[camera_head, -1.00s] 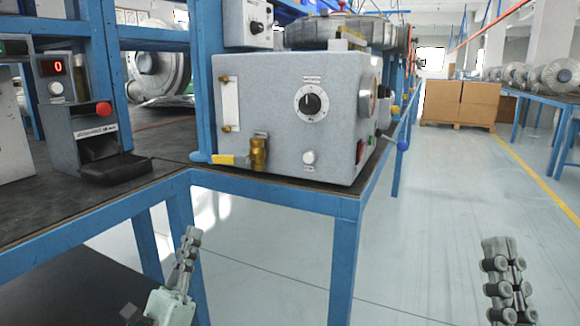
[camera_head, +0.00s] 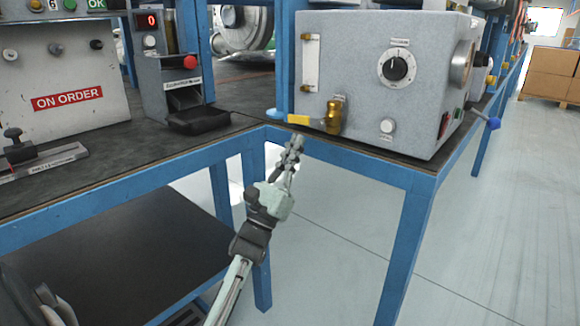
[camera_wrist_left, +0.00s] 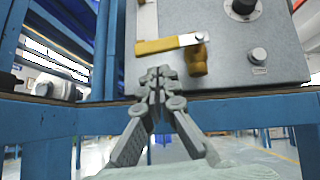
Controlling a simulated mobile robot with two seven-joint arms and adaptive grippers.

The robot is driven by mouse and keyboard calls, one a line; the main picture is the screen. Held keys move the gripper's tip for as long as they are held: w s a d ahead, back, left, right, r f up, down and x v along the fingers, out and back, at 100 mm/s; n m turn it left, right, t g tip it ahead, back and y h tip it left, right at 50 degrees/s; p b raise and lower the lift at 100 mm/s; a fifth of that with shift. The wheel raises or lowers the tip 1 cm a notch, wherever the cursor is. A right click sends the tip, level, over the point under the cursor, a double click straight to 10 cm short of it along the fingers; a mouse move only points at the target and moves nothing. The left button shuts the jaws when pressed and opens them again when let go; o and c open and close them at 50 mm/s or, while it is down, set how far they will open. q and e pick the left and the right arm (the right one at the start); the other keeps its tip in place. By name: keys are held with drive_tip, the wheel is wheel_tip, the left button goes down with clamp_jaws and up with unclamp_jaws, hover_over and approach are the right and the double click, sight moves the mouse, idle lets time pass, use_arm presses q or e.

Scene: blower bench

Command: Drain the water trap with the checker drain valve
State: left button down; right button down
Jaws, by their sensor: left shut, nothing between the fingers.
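The checker (camera_head: 360,60) is a grey speckled box with a dial, standing on the bench corner. Its drain valve, a brass body (camera_head: 334,117) with a yellow lever (camera_head: 300,120), is low on the front face at the left. The lever lies level, pointing left; the left wrist view also shows the lever (camera_wrist_left: 165,44) and brass body (camera_wrist_left: 197,62). A sight tube (camera_head: 311,62) is above the valve. My left gripper (camera_head: 296,138) is shut and empty, just below and in front of the lever, apparently apart from it.
The blue bench edge (camera_head: 345,157) runs directly behind my left gripper. A grey counter unit (camera_head: 165,60) with a black tray (camera_head: 198,119) stands left of the checker. A lower black shelf (camera_head: 150,245) is under the bench.

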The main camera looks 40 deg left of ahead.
sight(297, 123)
use_arm(q)
drive_tip(key=shift+r, duration=0.85)
use_arm(e)
drive_tip(key=shift+w+a+f+g, duration=0.1)
drive_tip(key=shift+w+f+g, duration=0.1)
drive_tip(key=shift+g, duration=0.1)
use_arm(q)
drive_tip(key=shift+a+h, duration=0.1)
drive_tip(key=shift+h, duration=0.2)
drive_tip(key=m+h, duration=0.1)
drive_tip(key=r+m+h, duration=0.1)
drive_tip(key=m+h, duration=0.1)
drive_tip(key=shift+a+r+m+b, duration=0.25)
drive_tip(key=shift+r+m+b, duration=0.05)
drive_tip(key=shift+m+b, duration=0.1)
use_arm(e)
drive_tip(key=shift+s+d+r+t, duration=0.35)
drive_tip(key=shift+s+r+t, duration=0.3)
drive_tip(key=shift+t, duration=0.05)
